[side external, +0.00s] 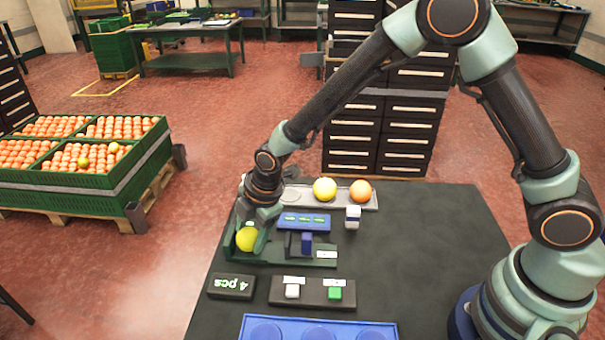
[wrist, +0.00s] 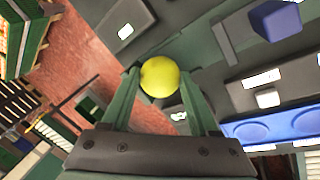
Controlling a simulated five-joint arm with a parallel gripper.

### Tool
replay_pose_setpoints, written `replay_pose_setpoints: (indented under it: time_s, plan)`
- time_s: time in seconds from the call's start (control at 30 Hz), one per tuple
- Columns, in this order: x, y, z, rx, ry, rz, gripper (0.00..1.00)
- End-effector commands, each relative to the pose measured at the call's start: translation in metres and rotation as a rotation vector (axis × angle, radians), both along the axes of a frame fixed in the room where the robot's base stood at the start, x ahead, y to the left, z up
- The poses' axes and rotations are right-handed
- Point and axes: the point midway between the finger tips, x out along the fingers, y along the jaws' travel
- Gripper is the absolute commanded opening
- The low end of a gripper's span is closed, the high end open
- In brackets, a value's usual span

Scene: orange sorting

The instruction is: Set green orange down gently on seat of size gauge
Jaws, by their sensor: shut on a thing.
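The green orange (side external: 247,239), yellow-green in the pictures, is held between the fingers of my gripper (side external: 250,234). In the wrist view the green orange (wrist: 160,76) sits between the two fingertips of my gripper (wrist: 159,80). The size gauge (side external: 285,256) is a dark green base with a blue block (side external: 307,243) standing at its right part. The gripper and fruit are at the gauge's left end. The fruit hides the seat, and I cannot tell whether it touches it.
Behind the gauge, a grey tray (side external: 340,201) holds a yellow fruit (side external: 324,189) and an orange one (side external: 360,190). A blue panel (side external: 303,222) lies between. The table's right side is clear.

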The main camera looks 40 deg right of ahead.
Motion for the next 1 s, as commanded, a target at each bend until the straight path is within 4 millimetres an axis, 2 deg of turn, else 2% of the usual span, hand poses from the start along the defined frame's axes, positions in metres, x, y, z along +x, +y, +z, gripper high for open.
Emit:
replay_pose_setpoints:
  time_s: [1.0]
  plan:
    - [0.0002,0.0,-0.0094,0.0,0.0,0.0,0.04]
